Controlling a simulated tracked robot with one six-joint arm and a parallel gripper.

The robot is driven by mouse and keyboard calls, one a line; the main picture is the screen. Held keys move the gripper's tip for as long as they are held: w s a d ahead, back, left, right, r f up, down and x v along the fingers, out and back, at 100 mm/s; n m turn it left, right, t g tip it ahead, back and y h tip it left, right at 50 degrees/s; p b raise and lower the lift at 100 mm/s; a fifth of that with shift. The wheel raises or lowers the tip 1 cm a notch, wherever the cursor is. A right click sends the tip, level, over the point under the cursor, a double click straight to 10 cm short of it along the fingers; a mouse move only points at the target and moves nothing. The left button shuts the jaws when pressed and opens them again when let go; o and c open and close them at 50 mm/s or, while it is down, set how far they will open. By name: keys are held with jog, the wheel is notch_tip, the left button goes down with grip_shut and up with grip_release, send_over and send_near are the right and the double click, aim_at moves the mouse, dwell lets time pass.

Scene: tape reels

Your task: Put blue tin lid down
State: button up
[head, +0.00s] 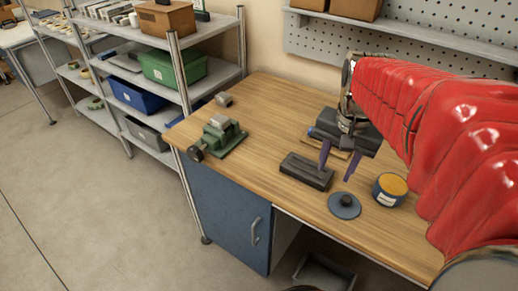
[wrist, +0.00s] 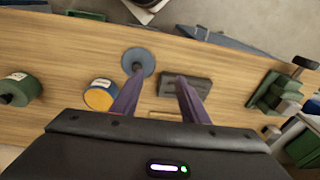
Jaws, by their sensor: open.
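The blue tin lid (head: 344,207), a flat blue-grey disc with a dark knob, lies knob up on the wooden bench near its front edge. It also shows in the wrist view (wrist: 147,62), by the tip of the left finger. My gripper (head: 336,175) is open with nothing between its purple fingers, which point down. In the wrist view my gripper (wrist: 159,77) has its fingers spread, between the lid and a dark block. An open blue tin (head: 389,193) with a yellow-orange top stands right of the lid; the wrist view shows this tin too (wrist: 100,95).
The dark oblong block (head: 307,171) lies left of the lid, close to my gripper. A green vise-like tool (head: 221,137) stands at the bench's left. A green lidded tin (wrist: 20,90) shows in the wrist view. The bench between block and vise is clear.

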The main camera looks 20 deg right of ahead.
jog(key=s+a+n+t, duration=0.2)
jog(key=a+n, duration=0.3)
jog(key=a, duration=0.3)
jog(key=s+a+r+n+t, duration=0.1)
jog(key=s+a+n+t, duration=0.1)
jog(key=a+n, duration=0.3)
jog(key=a, duration=0.3)
jog(key=shift+s+a+y, duration=0.15)
jog(key=shift+s+y, duration=0.1)
jog(key=shift+y, duration=0.05)
jog(key=shift+c, duration=0.6)
